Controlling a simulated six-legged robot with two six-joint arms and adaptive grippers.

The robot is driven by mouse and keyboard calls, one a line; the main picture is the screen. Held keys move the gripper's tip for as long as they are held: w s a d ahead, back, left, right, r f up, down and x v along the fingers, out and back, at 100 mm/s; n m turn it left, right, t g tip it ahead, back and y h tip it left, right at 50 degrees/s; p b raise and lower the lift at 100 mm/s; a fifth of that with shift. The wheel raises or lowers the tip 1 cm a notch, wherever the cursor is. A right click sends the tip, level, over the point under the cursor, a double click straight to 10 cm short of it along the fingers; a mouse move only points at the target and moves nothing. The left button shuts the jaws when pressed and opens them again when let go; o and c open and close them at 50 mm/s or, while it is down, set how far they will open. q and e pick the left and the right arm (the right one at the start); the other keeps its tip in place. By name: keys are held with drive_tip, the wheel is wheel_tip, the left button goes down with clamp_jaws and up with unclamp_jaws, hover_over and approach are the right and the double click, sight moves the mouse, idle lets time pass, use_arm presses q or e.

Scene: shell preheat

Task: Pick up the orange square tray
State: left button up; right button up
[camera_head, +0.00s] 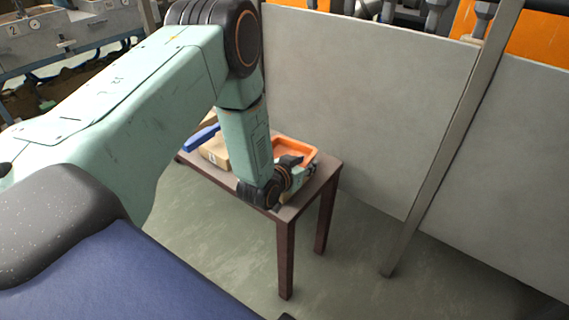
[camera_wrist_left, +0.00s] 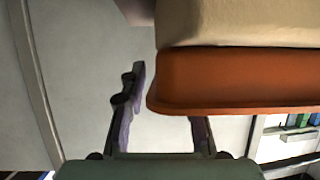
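The orange square tray (camera_head: 300,148) is on the small brown table, partly hidden by my left gripper. In the left wrist view, its orange side and rim (camera_wrist_left: 235,80) fill the upper right, against a beige block-like thing (camera_wrist_left: 240,22). My left gripper (camera_head: 297,170) is at the tray's near side. Its fingers stand apart in the left wrist view (camera_wrist_left: 165,112), one clear of the tray's left corner, the other with its tip hidden by the tray. Contact cannot be told. My right gripper is out of view.
The small table (camera_head: 312,190) also bears a cardboard box (camera_head: 216,150) and a blue thing (camera_head: 201,137) on the left. A grey panel wall (camera_head: 370,90) stands behind, with a slanting metal post (camera_head: 455,140) at right. The floor in front is clear.

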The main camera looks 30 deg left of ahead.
use_arm(q)
drive_tip(key=shift+c, duration=0.4)
clamp_jaws()
